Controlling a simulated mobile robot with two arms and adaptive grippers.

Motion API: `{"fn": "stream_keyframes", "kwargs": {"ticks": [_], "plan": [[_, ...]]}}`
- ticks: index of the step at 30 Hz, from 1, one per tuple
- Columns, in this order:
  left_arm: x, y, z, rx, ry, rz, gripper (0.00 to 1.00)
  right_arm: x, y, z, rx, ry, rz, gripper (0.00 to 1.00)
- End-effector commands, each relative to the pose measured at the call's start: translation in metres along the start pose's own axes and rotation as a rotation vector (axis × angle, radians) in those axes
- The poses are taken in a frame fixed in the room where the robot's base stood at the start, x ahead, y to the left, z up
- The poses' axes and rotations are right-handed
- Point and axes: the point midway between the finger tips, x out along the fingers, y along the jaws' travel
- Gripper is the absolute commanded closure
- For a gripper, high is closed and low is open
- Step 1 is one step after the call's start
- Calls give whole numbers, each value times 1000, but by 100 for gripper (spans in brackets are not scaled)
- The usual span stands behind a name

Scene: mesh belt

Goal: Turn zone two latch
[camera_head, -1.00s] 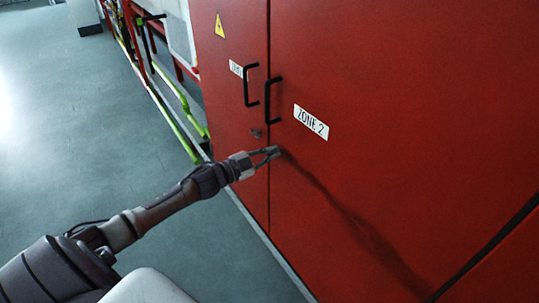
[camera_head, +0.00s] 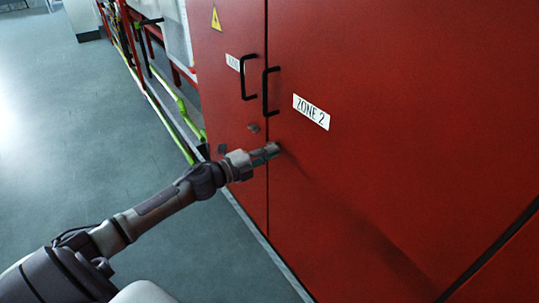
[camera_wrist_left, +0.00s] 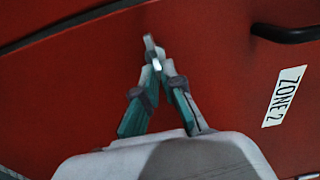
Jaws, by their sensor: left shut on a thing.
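The large red zone two door, with its white "ZONE 2" label (camera_head: 311,112) and black bar handle (camera_head: 271,92), fills the right of the head view. My left gripper (camera_head: 268,151) is at this door, below the handle and close to the seam. In the left wrist view its fingertips (camera_wrist_left: 157,68) come together on a small grey latch (camera_wrist_left: 149,43) standing out from the red surface. The gripper is shut on it. In the head view the fingers hide the latch, and I cannot tell how far it is turned. The label (camera_wrist_left: 285,97) also shows in the wrist view.
A narrower red door (camera_head: 228,50) on the left has its own black handle (camera_head: 248,78), a warning sign (camera_head: 216,18) and a small dark latch (camera_head: 253,128). Green and red rails (camera_head: 170,115) run behind it. The grey floor (camera_head: 80,130) at left is clear.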

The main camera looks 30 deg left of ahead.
Motion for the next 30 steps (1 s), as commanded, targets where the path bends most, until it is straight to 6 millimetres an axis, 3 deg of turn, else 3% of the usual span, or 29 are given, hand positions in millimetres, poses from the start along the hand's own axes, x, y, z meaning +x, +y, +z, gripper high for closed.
{"fn": "stream_keyframes", "kwargs": {"ticks": [20, 21, 24, 30], "plan": [[0, 2, -1, 56, 2, 2, 100, 4, 0, 0, 0, 0, 0, 25], [0, 2, -1, 56, 2, 2, 86, 4, 0, 0, 0, 0, 0, 25], [0, 2, -1, 56, 2, 2, 70, 4, 0, 0, 0, 0, 0, 25], [0, 2, 0, 55, 1, 1, 68, 4, 0, 0, 0, 0, 0, 25]]}}
